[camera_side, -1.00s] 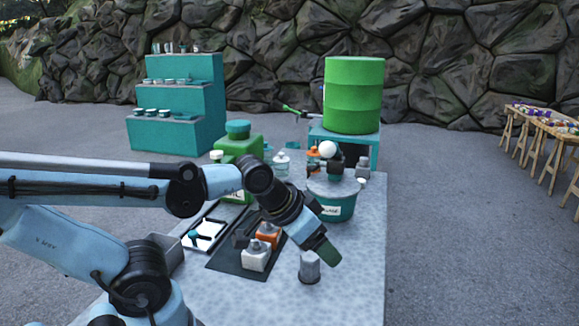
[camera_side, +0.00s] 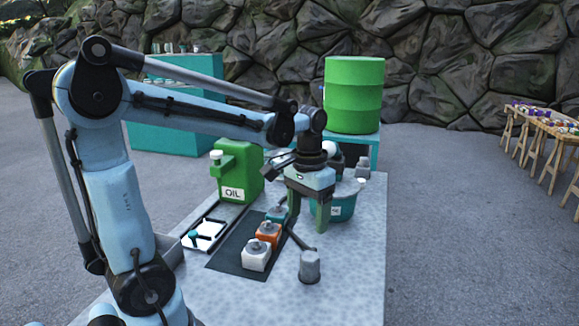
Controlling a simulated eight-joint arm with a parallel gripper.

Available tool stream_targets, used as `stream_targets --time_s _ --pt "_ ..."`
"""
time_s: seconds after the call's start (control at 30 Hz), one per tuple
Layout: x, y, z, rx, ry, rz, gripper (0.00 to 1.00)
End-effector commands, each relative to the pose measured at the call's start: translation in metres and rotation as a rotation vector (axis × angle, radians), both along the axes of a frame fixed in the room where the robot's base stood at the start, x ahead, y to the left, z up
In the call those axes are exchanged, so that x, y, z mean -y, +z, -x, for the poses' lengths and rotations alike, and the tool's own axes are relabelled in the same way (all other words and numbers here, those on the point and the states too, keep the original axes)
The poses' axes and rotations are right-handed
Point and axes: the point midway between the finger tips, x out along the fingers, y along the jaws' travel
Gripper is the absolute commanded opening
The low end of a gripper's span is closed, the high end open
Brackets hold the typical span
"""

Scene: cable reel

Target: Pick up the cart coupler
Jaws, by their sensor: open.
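I cannot tell for sure which piece is the cart coupler. A dark mat (camera_side: 228,256) on the table bears a row of small blocks with grey tops: a white one (camera_side: 255,258), an orange one (camera_side: 268,236) and a teal one (camera_side: 275,215). A grey cylinder (camera_side: 310,268) stands to the right of the mat, with a dark rod (camera_side: 297,238) behind it leaning up to the left. My gripper (camera_side: 308,215) points down with its green fingers apart and nothing visible between them. It appears above or behind the rod, in front of the teal tub.
A green oil can (camera_side: 238,175) and a teal tub (camera_side: 344,207) stand toward the back of the table (camera_side: 350,270). A white tray (camera_side: 205,234) lies left of the mat. A green drum (camera_side: 354,95) stands beyond. The table's front right is clear.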

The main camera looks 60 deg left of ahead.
Motion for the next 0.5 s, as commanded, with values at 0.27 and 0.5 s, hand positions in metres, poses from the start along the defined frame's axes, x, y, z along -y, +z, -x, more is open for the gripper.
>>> stream_targets --time_s 0.27,0.5 --pt "-0.002 -0.025 -0.001 -0.012 0.005 0.003 0.73" --pt "-0.001 -0.056 -0.002 -0.011 0.005 0.003 0.73"
